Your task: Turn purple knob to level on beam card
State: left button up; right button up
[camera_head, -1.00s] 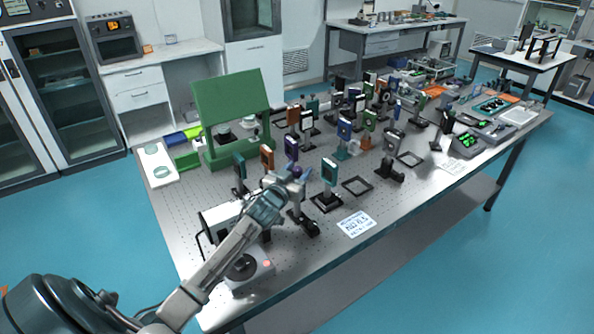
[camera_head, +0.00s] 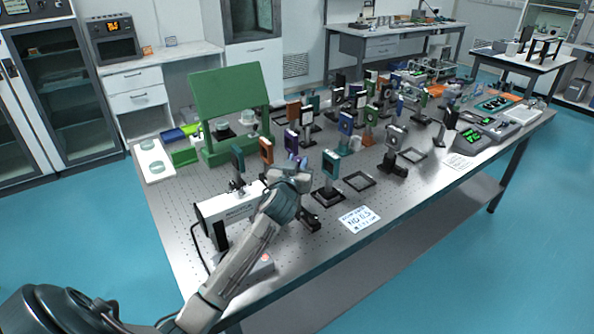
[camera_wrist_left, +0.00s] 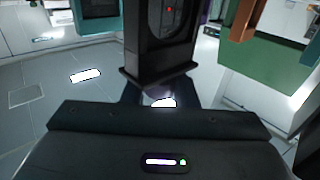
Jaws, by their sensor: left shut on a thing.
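My left gripper (camera_head: 299,163) reaches over the near part of the optical table (camera_head: 300,260), at a small mount on a dark base (camera_head: 309,221). It is shut on the purple knob (camera_head: 303,160), of which only a little purple shows at the fingertips. A white printed card (camera_head: 360,218) with "ND 0.5" on it lies flat to the right. I cannot tell which item is the beam card. In the left wrist view a dark upright mount (camera_wrist_left: 160,55) with a small red spot (camera_wrist_left: 169,10) stands straight ahead. The fingertips and knob are not clear there. My right gripper is not in view.
A white laser-like box (camera_head: 228,204) stands left of my gripper. A teal framed optic (camera_head: 331,168) on a post stands close on the right. A green panel (camera_head: 230,98) and several mounted optics stand behind. Bare tabletop lies along the front edge.

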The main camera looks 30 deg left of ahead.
pick_arm(q)
jog(key=o, duration=0.9)
jog(key=shift+o, duration=0.2)
jog(key=shift+s+d+f, duration=0.1)
jog(key=shift+s+d, duration=0.05)
jog(key=shift+s, duration=0.25)
jog(key=b+v, duration=0.3)
jog(key=v, duration=0.7)
jog(key=shift+w, duration=0.1)
